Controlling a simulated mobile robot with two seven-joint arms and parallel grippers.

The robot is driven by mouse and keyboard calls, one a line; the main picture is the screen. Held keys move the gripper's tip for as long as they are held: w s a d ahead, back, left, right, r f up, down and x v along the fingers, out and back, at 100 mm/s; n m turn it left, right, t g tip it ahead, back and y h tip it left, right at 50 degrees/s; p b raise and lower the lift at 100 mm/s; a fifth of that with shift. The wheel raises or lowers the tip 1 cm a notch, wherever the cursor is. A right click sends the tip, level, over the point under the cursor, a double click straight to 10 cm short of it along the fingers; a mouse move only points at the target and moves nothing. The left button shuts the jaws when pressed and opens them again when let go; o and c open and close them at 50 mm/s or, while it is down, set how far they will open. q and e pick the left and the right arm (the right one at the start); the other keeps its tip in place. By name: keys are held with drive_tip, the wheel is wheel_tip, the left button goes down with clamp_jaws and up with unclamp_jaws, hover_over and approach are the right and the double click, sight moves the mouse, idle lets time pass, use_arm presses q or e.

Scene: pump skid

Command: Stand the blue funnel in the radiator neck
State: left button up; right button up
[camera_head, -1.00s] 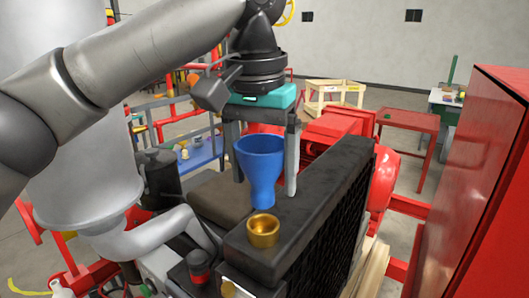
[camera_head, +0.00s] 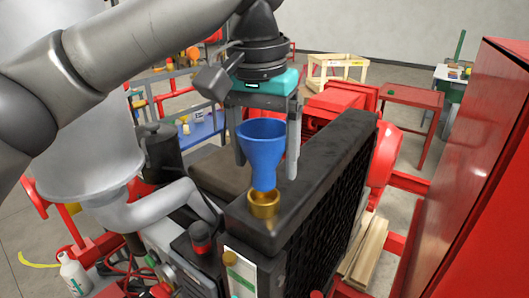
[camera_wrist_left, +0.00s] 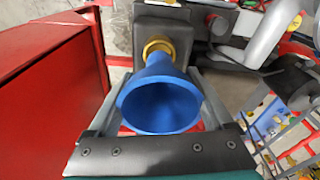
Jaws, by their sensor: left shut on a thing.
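The blue funnel (camera_head: 262,150) is upright, wide mouth up, between the fingers of my left gripper (camera_head: 266,168), which is shut on it. The brass radiator neck (camera_head: 263,205) stands on top of the black radiator (camera_head: 310,185). The funnel's spout end is directly over the neck and overlaps its rim; I cannot tell whether the tip is inside or just above. In the left wrist view the funnel (camera_wrist_left: 160,103) shows from above, its lower end hidden, with the neck (camera_wrist_left: 158,46) showing beyond it. My right gripper is not in view.
A tall red cabinet (camera_head: 480,180) stands at the right. A grey pipe (camera_head: 165,207) runs at the left. A red table (camera_head: 412,97) and a wooden frame (camera_head: 337,68) stand behind.

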sight(264, 174)
use_arm(q)
drive_tip(key=shift+f+b, duration=0.4)
drive_tip(key=shift+f, duration=1.35)
idle(0.4)
drive_tip(key=o, duration=1.3)
drive_tip(key=shift+r, duration=0.1)
drive_tip(key=r, duration=0.5)
drive_tip(key=s+r, duration=0.1)
drive_tip(key=r, duration=0.9)
drive_tip(key=shift+s+a+p, duration=0.35)
drive_tip(key=shift+a, duration=0.05)
